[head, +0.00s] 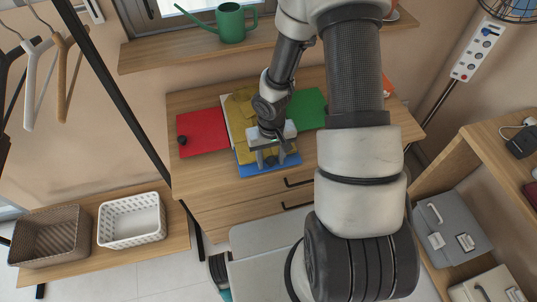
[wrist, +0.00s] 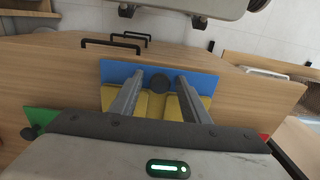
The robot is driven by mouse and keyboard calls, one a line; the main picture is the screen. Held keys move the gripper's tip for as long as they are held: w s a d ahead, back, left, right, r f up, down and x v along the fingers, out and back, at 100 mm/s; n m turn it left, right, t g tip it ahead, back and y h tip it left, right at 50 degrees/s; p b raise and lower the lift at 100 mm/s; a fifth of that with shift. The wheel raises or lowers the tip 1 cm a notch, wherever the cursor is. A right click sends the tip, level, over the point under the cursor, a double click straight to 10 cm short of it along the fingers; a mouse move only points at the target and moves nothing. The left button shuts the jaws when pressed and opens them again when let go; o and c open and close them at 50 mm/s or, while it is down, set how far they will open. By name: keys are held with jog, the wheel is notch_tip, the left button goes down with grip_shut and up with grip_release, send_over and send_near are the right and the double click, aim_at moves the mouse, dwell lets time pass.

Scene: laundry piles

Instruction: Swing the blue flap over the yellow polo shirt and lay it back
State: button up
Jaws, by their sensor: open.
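The blue flap (head: 262,171) lies flat at the front of the folding board. It also shows in the wrist view (wrist: 205,88), with a round dark knob (wrist: 160,83) on it. The yellow polo shirt (head: 240,106) lies folded on the board, its near part reaching the blue flap; it shows between my fingers in the wrist view (wrist: 148,106). My gripper (head: 270,159) is open above the blue flap, one finger on each side of the knob. I see no contact with the knob. My arm hides part of the shirt in the head view.
The red flap (head: 204,130) lies open at left and the green flap (head: 307,108) at right, on the wooden dresser (head: 205,178). A green watering can (head: 231,24) stands on the shelf behind. Two baskets, brown (head: 50,236) and white (head: 131,220), sit lower left.

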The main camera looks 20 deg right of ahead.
aim_at(270, 157)
jog(key=shift+s+f, duration=0.2)
jog(key=shift+f, duration=0.3)
jog(key=shift+c, duration=1)
jog(key=r+p, duration=0.1)
jog(key=w+r+p, duration=0.1)
jog(key=p, duration=0.1)
jog(key=shift+g+p, duration=0.3)
jog(key=shift+g, duration=0.1)
jog(key=shift+c, duration=0.2)
jog(key=shift+w+r+p, duration=0.1)
jog(key=shift+r+p, duration=0.05)
jog(key=shift+p, duration=0.4)
jog(key=c, duration=0.4)
jog(key=shift+w+r+p, duration=0.1)
jog(key=shift+r+p, duration=0.1)
jog(key=shift+p, duration=0.3)
jog(key=r+p, duration=0.1)
jog(key=w+g+p, duration=0.1)
jog(key=shift+r+p, duration=0.35)
jog(key=shift+r, duration=0.05)
jog(key=shift+w+r+p, duration=0.25)
jog(key=shift+r+p, duration=0.05)
jog(key=shift+p, duration=0.25)
jog(key=shift+f+g, duration=0.1)
jog(key=shift+g, duration=0.2)
jog(key=shift+w, duration=0.1)
